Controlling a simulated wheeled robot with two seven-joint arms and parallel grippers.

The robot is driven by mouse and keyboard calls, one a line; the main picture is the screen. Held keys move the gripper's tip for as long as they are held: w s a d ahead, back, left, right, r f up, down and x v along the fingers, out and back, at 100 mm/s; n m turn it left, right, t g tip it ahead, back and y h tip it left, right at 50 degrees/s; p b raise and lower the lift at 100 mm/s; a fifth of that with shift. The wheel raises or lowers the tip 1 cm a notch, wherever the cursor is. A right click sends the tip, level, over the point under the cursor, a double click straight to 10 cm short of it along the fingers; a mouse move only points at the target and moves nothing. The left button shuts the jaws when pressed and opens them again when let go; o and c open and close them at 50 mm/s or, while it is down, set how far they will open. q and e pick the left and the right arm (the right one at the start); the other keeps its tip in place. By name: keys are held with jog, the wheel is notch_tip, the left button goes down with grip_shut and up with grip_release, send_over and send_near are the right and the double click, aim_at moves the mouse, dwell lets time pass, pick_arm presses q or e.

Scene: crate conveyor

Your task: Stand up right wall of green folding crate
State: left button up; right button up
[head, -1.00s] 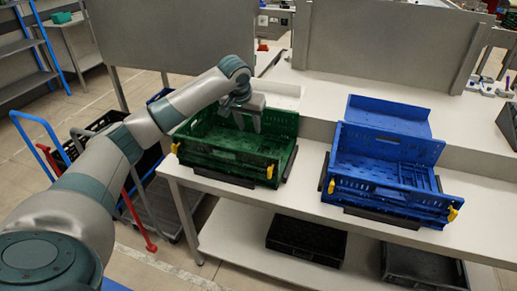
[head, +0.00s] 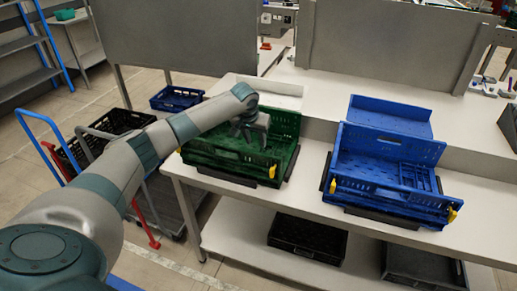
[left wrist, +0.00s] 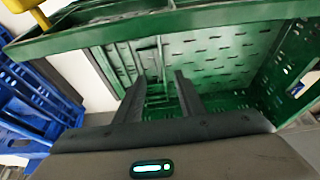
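The green folding crate (head: 225,167) stands at the left end of the white table in the head view. Its back wall (head: 286,122) stands up, and its front wall has a yellow latch (head: 272,171). No raised wall is clear along its right side; slotted green panels lie low inside, seen in the left wrist view (left wrist: 215,55). My left gripper (head: 256,141) is over the crate's inside, pointing down, towards the right half. Its two fingers (left wrist: 160,88) are apart with nothing between them. Whether they touch a panel cannot be told. My right gripper is not in view.
A blue crate (head: 390,205) stands on the table to the right, with a gap between the crates. Grey panels (head: 385,48) rise behind. Black crates (head: 307,238) are on the lower shelf. A trolley with a blue handle (head: 40,118) stands left.

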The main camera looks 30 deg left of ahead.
aim_at(259, 150)
pick_arm(q)
jog(key=p+x, duration=0.1)
jog(key=x, duration=0.7)
grip_shut()
